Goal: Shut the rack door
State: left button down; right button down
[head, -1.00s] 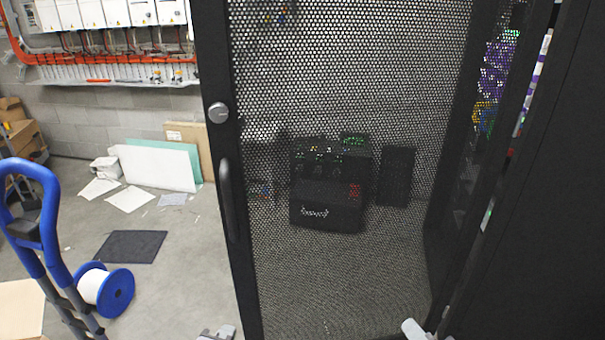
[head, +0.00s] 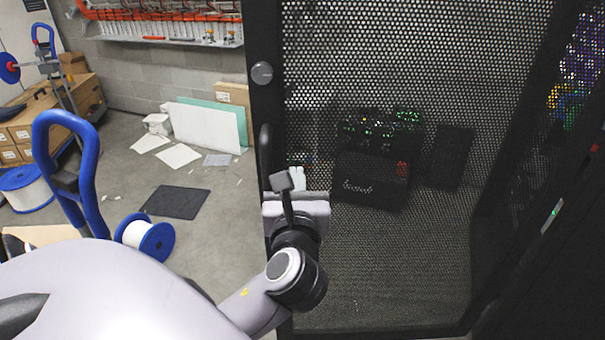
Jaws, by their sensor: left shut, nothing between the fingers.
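The rack door (head: 420,255) is a black perforated mesh panel in a black frame, and it stands ajar. Its free edge is on the left, with a round silver lock (head: 262,72) and a dark vertical handle (head: 265,150) below it. My left arm reaches in from the lower left. My left gripper (head: 296,178) is shut and empty, in front of the door's left edge, just right of the handle's lower end. I cannot tell whether it touches the mesh. The wrist hides part of the door frame. My right gripper is out of view.
Dark equipment with green and red lights (head: 375,160) shows through the mesh. Coloured cables (head: 580,75) show at the right. On the left stand a blue-handled cart (head: 85,160), a blue cable spool (head: 146,237) and cardboard boxes (head: 40,125). A dark mat (head: 178,202) lies on open floor.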

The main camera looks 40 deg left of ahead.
aim_at(296, 139)
pick_arm(q)
jog(key=x, duration=1.1)
jog(key=shift+w+a, duration=0.15)
jog(key=shift+w, duration=0.1)
jog(key=shift+a, duration=0.1)
